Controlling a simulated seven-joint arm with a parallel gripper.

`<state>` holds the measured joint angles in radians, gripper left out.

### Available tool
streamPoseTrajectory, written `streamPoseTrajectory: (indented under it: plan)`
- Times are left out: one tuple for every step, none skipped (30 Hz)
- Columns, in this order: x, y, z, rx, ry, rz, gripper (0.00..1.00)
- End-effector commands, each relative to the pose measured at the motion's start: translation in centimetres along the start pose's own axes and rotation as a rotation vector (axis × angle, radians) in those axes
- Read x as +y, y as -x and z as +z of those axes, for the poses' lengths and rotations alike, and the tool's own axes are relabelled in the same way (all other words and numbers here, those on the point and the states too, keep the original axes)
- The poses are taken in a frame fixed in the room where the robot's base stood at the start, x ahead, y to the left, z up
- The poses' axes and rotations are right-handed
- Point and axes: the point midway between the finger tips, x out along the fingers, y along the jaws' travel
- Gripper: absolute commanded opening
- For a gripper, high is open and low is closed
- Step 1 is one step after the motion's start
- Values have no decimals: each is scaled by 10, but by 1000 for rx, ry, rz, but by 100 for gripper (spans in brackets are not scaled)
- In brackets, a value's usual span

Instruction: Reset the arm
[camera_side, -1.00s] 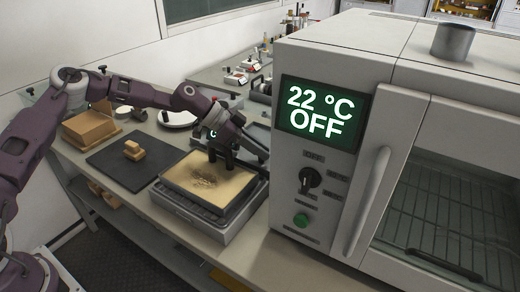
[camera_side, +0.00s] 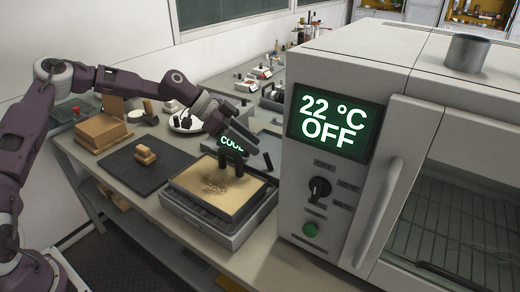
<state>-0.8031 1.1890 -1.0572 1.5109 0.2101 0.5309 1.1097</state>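My gripper (camera_side: 230,166) points down above the tan board (camera_side: 214,203), over its far part. Its two dark fingers stand apart with nothing visible between them, so it looks open and empty. The board has a dark scorched patch in its middle. It lies in a grey hot-plate-like unit (camera_side: 205,232) on the bench. A small lit display reading "COOL" (camera_side: 232,143) shows beside my wrist and is partly covered by it.
A large oven (camera_side: 345,110) reading "22 °C OFF" stands close on the right. A white plate (camera_side: 188,124) and tools lie behind.

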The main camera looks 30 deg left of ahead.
Motion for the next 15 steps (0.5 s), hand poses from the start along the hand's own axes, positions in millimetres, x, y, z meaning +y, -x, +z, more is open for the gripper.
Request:
streamPoseTrajectory:
  plan:
    - [0,1,0,0,0,1,36]
    - [0,1,0,0,0,1,36]
    - [0,1,0,0,0,1,36]
    - [0,1,0,0,0,1,36]
    - [0,0,0,0,0,1,36]
    - [0,0,0,0,0,1,36]
    - [1,0,0,-2,-1,2,36]
    - [3,0,-1,-10,-4,3,36]
    - [10,1,-2,-36,-10,9,36]
    - [20,1,-3,-68,-19,14,36]
    - [31,2,-4,-113,-25,19,36]
    - [49,7,-5,-187,-34,18,36]
    - [64,12,-4,-251,-36,13,36]
    - [78,19,-2,-315,-31,-2,36]
    - [96,31,1,-398,-20,-30,36]
